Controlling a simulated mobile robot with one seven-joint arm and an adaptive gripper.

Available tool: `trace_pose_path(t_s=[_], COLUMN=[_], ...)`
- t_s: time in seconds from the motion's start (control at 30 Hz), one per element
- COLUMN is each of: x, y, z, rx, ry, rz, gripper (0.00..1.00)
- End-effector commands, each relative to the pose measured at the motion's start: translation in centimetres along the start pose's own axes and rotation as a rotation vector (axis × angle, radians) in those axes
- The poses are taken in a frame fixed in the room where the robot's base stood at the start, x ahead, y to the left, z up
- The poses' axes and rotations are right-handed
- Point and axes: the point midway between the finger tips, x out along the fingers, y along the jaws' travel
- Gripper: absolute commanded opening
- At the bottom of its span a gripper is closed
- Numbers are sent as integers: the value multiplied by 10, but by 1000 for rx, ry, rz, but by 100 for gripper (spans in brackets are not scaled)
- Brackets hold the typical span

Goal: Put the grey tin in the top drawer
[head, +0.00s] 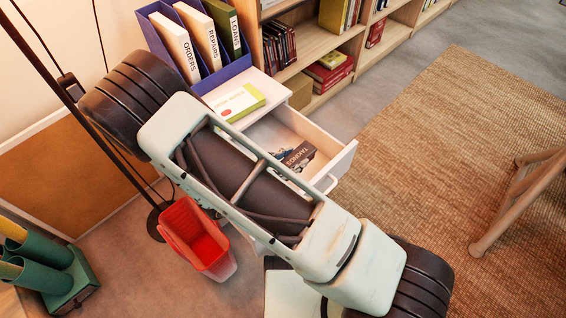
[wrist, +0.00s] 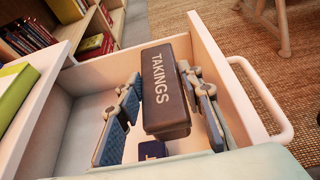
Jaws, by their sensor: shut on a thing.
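The grey tin (wrist: 166,90), a dark box lettered TAKINGS, is between the two fingers of my gripper (wrist: 165,108) in the wrist view. My gripper is shut on it. The tin is within the walls of the open white drawer (wrist: 240,88); I cannot tell whether it touches the drawer floor. The drawer is pulled out just below the white cabinet top.
A small dark blue item (wrist: 152,150) lies in the drawer below the tin. A red bin (head: 195,238) stands on the floor. Bookshelves line the back; the woven rug (head: 440,130) is mostly clear.

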Motion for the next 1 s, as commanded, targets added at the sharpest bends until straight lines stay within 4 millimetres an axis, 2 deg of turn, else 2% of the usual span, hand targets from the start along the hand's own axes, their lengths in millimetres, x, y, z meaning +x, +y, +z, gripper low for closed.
trace_pose_path(t_s=[0.03,0.2,0.4,0.73,0.9,1.0], x=[14,47,79,98,109,111], y=[10,41,63,76,78,78], z=[-4,-11,-36,-50,-74,-79], rx=[4,5,1,0,-1,1], ry=[-4,-3,-3,-3,-3,-3], rz=[-2,-3,-2,-3,-2,-2], gripper=[0,0,0,0,0,0])
